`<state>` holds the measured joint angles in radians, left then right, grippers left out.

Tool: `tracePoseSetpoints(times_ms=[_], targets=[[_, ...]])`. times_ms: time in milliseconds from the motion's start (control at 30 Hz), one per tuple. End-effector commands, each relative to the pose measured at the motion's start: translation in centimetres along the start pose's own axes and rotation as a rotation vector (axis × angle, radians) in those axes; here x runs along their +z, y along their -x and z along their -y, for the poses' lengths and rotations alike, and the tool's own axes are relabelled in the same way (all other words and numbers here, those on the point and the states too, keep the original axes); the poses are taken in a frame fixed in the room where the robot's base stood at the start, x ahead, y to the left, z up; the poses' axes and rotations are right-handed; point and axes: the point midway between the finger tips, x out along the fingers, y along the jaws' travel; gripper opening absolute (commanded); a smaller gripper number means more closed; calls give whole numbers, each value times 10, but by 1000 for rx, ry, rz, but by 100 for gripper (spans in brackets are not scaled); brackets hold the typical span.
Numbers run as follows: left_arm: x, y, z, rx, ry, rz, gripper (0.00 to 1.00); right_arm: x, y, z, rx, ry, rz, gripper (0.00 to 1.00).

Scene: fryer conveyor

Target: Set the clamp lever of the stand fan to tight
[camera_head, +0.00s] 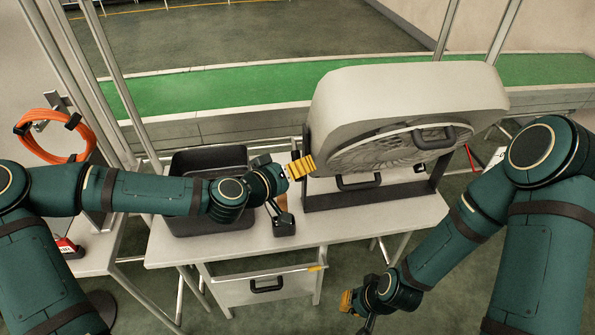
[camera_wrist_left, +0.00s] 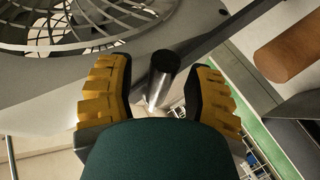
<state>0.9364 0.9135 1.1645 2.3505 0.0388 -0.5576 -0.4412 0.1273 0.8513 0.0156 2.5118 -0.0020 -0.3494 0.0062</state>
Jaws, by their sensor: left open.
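The stand fan (camera_head: 400,95) is a large beige drum with a round grille, held in a dark frame on the bench. My left gripper (camera_head: 301,167) is at the left side of the fan, near where the housing meets the frame. In the left wrist view the fan's grille (camera_wrist_left: 70,25) is at upper left. A dark cylindrical bar, apparently the clamp lever (camera_wrist_left: 162,75), stands between the open yellow fingers of my left gripper (camera_wrist_left: 160,88), with gaps at both sides. The lever's angle is unclear in the head view. My right gripper (camera_head: 350,301) hangs low in front of the bench, away from the fan.
A black bin (camera_head: 180,222) stands on the bench (camera_head: 350,225) left of the fan. A small dark item (camera_head: 284,226) with a brown upright part sits below my left wrist. A drawer (camera_head: 268,287) is under the bench. An orange hose coil (camera_head: 52,157) hangs at left.

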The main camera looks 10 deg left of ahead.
Motion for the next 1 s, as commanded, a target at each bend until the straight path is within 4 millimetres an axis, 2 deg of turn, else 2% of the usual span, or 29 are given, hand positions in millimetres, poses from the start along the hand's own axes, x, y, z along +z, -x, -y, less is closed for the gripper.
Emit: tracePoseSetpoints(times_ms=[300, 433, 467, 800, 1000], targets=[[0, -1, 0, -1, 0, 0, 51, 0, 0, 0, 0, 0, 1, 0], [0, -1, 0, -1, 0, 0, 6, 0, 0, 0, 0, 0, 1, 0], [0, -1, 0, -1, 0, 0, 0, 0, 0, 0, 0, 0, 1, 0], [-1, -1, 0, -1, 2, 1, 0, 0, 1, 0, 0, 0, 0, 0], [-5, 0, -4, -17, 36, 25, 0, -4, 12, 5, 1, -2, -8, 0]])
